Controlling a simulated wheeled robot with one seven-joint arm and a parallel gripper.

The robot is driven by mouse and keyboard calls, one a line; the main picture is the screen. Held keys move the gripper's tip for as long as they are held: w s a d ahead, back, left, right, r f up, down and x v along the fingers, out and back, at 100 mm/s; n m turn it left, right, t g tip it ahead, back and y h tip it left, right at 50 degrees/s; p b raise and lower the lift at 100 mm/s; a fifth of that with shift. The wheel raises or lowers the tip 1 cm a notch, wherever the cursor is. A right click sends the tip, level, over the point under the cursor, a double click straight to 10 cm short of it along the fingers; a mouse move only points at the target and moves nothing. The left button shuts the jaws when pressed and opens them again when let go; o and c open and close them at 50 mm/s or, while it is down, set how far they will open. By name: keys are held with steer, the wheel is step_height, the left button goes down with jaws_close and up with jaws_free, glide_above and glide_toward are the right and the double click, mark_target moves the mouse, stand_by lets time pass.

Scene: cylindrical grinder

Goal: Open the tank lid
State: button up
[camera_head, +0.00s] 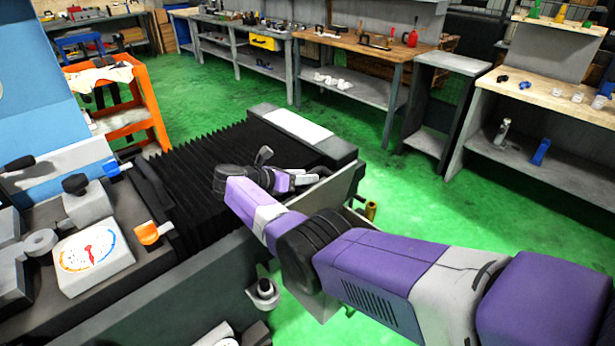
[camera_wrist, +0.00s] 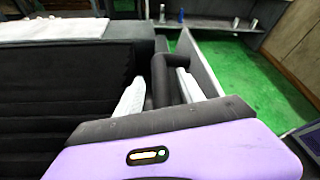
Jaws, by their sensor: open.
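The grey plate that looks like the tank lid (camera_wrist: 203,62) stands on edge, slanted, at the end of the machine in the wrist view. It also shows in the head view (camera_head: 334,194), partly behind my arm. A black bar handle (camera_wrist: 161,72) runs beside the plate's inner face. My gripper (camera_wrist: 160,76) is open, with one pale finger on each side of the handle. I cannot tell whether either finger touches it. In the head view my fingertips are hard to make out, and my arm covers part of the plate.
The black bellows (camera_head: 195,165) and machine end block (camera_head: 300,127) lie left of the plate. A gauge (camera_head: 88,248) and knobs are at the lower left. A wooden workbench (camera_head: 365,50) stands behind. Green floor (camera_head: 400,190) is open to the right.

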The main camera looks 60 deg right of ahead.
steer(key=v, duration=0.6)
steer(key=shift+a, duration=0.15)
stand_by(0.3)
